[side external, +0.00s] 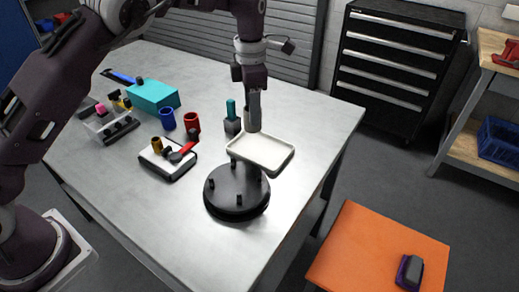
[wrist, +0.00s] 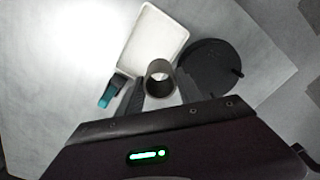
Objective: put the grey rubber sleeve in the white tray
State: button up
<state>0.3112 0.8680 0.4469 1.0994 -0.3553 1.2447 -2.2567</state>
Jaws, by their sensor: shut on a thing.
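The grey rubber sleeve (wrist: 160,68) is a short hollow tube. My gripper (side external: 253,127) is shut on it, with one finger on each side of the sleeve in the wrist view. In the side view the sleeve (side external: 247,117) is partly hidden by a finger. The white tray (side external: 262,152) is shallow, rectangular and looks empty. My gripper is above the tray's back left part in the side view. In the wrist view the tray (wrist: 156,42) is just beyond the sleeve, which overlaps its near edge; I cannot tell the gap in height.
A black round hub stand (side external: 237,190) with pegs is beside the tray. A teal peg on a grey block (side external: 232,122) stands to the left. Further left are red and blue cups (side external: 192,122), a white board (side external: 168,160) and a teal box (side external: 154,96). The table front is clear.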

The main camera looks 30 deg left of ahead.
jog(key=f, duration=0.9)
jog(key=shift+d+f, duration=0.2)
jog(key=shift+f, duration=0.2)
jog(key=shift+f, duration=0.1)
jog(key=o, duration=1.2)
jog(key=shift+o, duration=0.2)
